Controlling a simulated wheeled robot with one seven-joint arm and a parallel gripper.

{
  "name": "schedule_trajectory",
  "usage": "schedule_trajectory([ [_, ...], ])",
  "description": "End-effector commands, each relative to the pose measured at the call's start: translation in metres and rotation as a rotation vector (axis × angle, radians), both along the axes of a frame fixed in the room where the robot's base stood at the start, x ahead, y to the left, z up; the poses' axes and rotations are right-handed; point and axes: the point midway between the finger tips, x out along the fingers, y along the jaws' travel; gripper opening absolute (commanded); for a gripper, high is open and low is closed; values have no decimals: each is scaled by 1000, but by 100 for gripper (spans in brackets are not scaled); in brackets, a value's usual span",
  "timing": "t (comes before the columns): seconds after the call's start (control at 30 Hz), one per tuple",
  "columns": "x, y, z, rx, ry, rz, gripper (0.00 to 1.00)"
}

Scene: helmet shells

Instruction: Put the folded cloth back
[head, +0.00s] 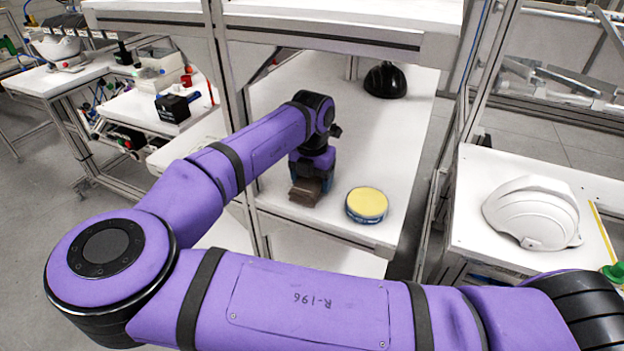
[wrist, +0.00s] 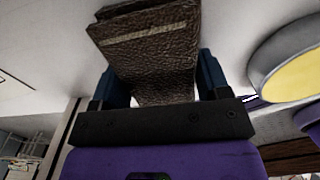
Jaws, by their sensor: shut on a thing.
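The folded cloth (head: 305,193) is brown and shows below my gripper (head: 312,176) in the head view, over the front part of a white shelf surface (head: 345,150). In the wrist view the cloth (wrist: 150,50) looks like a thick, textured brown fold with a paler stripe. It sits between the two blue fingers of my gripper (wrist: 160,88), which are shut on it from both sides. I cannot tell whether the cloth touches the shelf or hangs just above it.
A round tin with a yellow top (head: 367,205) stands just right of the cloth. A black helmet shell (head: 385,80) lies at the back of the shelf. A white helmet shell (head: 532,212) rests on the right table. Frame posts (head: 228,80) stand close to my arm.

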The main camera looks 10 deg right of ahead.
Motion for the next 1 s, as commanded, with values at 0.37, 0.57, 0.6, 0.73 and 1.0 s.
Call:
schedule_trajectory([
  [0.37,0,0,-2,0,0,0,95],
  [0.57,0,0,1,-1,-1,0,95],
  [0.6,0,0,4,-1,-1,0,95],
  [0.73,1,0,20,0,-2,0,95],
  [1.0,0,0,61,-1,-1,0,95],
])
